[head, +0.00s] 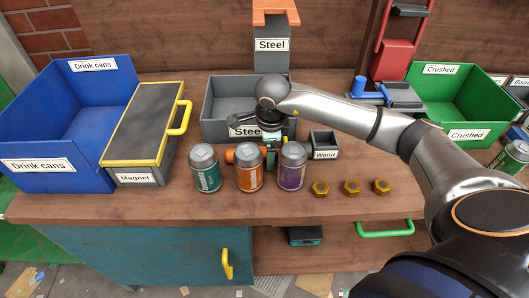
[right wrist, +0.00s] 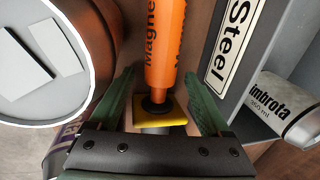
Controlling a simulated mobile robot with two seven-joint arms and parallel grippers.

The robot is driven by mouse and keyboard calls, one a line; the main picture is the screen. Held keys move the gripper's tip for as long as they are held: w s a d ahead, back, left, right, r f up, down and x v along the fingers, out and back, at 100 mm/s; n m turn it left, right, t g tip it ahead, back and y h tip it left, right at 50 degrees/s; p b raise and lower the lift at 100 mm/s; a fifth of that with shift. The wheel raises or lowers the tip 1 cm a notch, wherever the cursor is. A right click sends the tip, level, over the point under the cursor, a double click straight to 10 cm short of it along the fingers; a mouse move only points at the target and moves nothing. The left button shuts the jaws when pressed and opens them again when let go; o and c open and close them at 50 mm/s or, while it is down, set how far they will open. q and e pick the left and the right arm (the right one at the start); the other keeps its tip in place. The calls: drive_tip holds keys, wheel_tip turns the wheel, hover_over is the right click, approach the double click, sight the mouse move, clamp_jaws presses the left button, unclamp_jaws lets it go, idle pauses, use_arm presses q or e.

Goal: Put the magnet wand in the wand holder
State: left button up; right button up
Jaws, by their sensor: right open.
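The magnet wand has an orange handle (head: 238,155) and lies behind the row of cans in the head view. In the right wrist view its orange handle (right wrist: 166,45) and yellow square end (right wrist: 160,110) lie between the fingers. My right gripper (head: 270,155) is open and around the wand, pointing down just in front of the grey steel bin; it also shows in the right wrist view (right wrist: 158,78). I cannot tell whether the fingers touch the wand. The wand holder (head: 323,142), a small dark grey box labelled Wand, stands just right of the gripper and looks empty. My left gripper is not in view.
Green, orange and purple cans (head: 249,168) stand close in front of the gripper. The steel bin (head: 218,132) is behind, with a can (right wrist: 285,108) in it. Three brass nuts (head: 351,188) lie front right. The blue drink-cans bin (head: 75,130) is left.

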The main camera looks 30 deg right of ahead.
clamp_jaws()
idle(0.5)
drive_tip(key=shift+r, duration=0.1)
